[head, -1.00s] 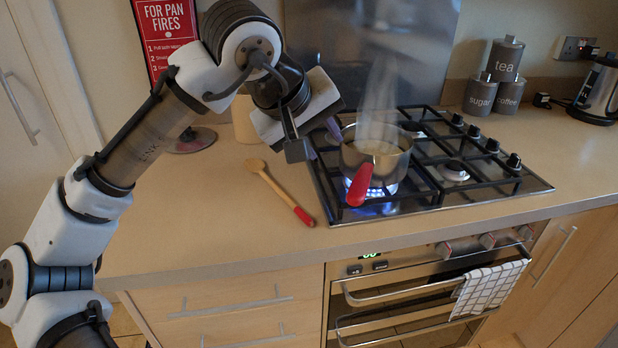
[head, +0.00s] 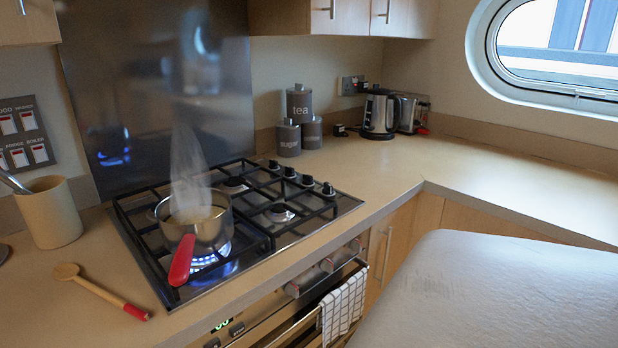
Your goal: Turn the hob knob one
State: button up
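The gas hob (head: 335,206) is set in the counter, with several black knobs (head: 308,181) in a row along its right side. I cannot tell which knob is the one named. A steaming pot (head: 212,228) with a red handle (head: 181,260) stands on the front left burner, over a lit blue flame (head: 205,260). My gripper and arm are out of the head view now.
A wooden spoon (head: 98,290) lies left of the hob, near a utensil pot (head: 48,212). Grey canisters (head: 300,105) and a kettle (head: 379,114) stand at the back. A checked towel (head: 342,303) hangs on the oven rail. The right counter (head: 500,165) is clear.

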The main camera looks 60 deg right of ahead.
aim_at(327, 189)
jog(key=j+z, duration=0.1)
jog(key=z, duration=0.3)
jog(key=j+z, duration=0.1)
jog(key=z, duration=0.3)
jog(key=i+j+z, duration=0.1)
jog(key=z, duration=0.35)
